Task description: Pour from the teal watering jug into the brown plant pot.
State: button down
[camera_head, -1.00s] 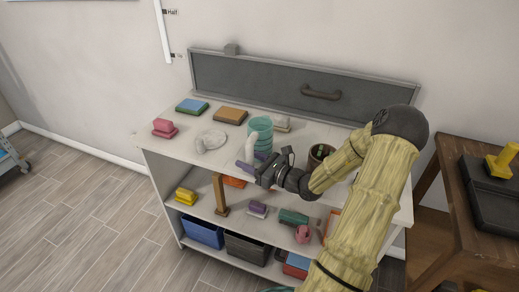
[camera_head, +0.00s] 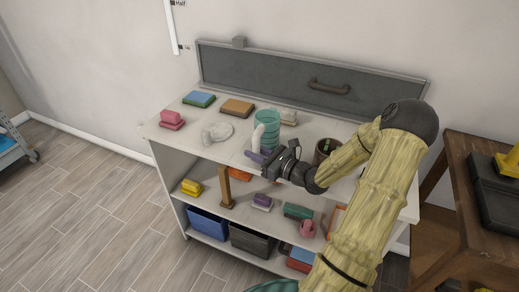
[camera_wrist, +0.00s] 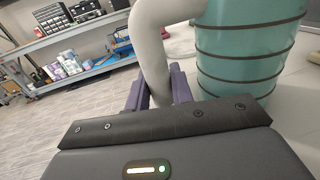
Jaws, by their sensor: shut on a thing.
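The teal watering jug (camera_head: 268,123) is ribbed with dark bands and has a curved white handle (camera_wrist: 150,45). It looks upright at the rack's top surface; whether its base touches the surface is hard to tell. My gripper (camera_head: 258,157) is at the jug's near side, its purple fingers shut on the white handle. In the wrist view, the jug body (camera_wrist: 245,50) stands to the right of the fingers (camera_wrist: 158,90). The brown plant pot (camera_head: 323,152) sits to the right of the jug, partly hidden by my arm; something green shows in it.
The white rolling rack (camera_head: 185,145) also bears a pink item (camera_head: 171,118), a blue-green block (camera_head: 199,98), an orange-brown block (camera_head: 237,107) and a whitish object (camera_head: 216,131). A grey back panel (camera_head: 270,75) stands behind. A wooden table (camera_head: 455,215) is at the right.

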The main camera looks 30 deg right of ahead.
aim_at(256, 133)
notch_tip(256, 133, up, 10)
jog(key=shift+f+p, duration=0.1)
jog(key=shift+p, duration=0.5)
jog(key=shift+w, duration=0.1)
jog(key=c, duration=1.9)
grip_release()
grip_shut()
